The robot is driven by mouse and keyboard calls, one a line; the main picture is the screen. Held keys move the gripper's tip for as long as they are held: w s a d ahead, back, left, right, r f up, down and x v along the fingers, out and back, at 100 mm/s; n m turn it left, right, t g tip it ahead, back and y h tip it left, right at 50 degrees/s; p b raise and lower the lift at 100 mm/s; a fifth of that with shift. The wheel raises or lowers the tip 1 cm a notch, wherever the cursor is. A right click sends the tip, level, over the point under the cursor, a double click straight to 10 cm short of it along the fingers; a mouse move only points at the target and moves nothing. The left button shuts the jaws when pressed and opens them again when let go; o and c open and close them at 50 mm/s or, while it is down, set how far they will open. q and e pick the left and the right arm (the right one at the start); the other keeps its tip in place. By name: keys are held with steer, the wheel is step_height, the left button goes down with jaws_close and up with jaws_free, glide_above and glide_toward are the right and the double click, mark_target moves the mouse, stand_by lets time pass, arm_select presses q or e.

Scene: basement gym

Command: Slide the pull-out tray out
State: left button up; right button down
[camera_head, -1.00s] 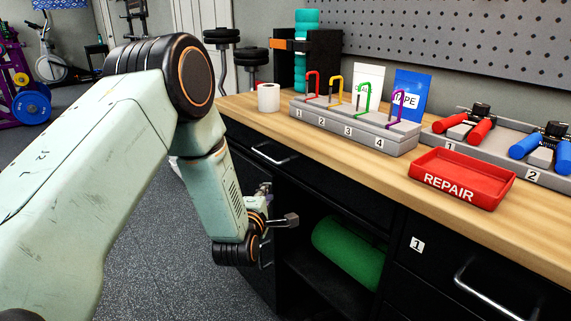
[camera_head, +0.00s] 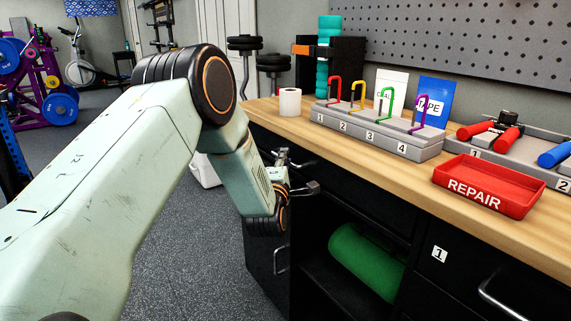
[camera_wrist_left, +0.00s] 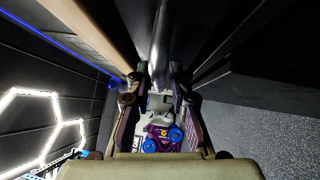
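The pull-out tray's front seems to be the dark panel just under the worktop; its metal bar handle (camera_wrist_left: 161,42) shows in the left wrist view. My left gripper (camera_head: 297,172) is at this front in the head view and covers most of the handle there. In the left wrist view my left gripper (camera_wrist_left: 160,78) has its fingers apart, one on each side of the bar. I cannot tell whether they touch it. The tray looks pushed in. My right gripper is not in view.
The wooden worktop (camera_head: 395,165) holds a numbered hook rack (camera_head: 390,143), a red REPAIR tray (camera_head: 490,185) and a white roll (camera_head: 290,102). Below, an open shelf holds a green roll (camera_head: 365,262), beside a drawer marked 1 (camera_head: 440,254).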

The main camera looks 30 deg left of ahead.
arm_select(q)
steer(key=shift+w+d+r, duration=0.1)
steer(key=shift+w+r, duration=0.05)
steer(key=shift+w, duration=0.05)
jaws_close()
stand_by(0.6)
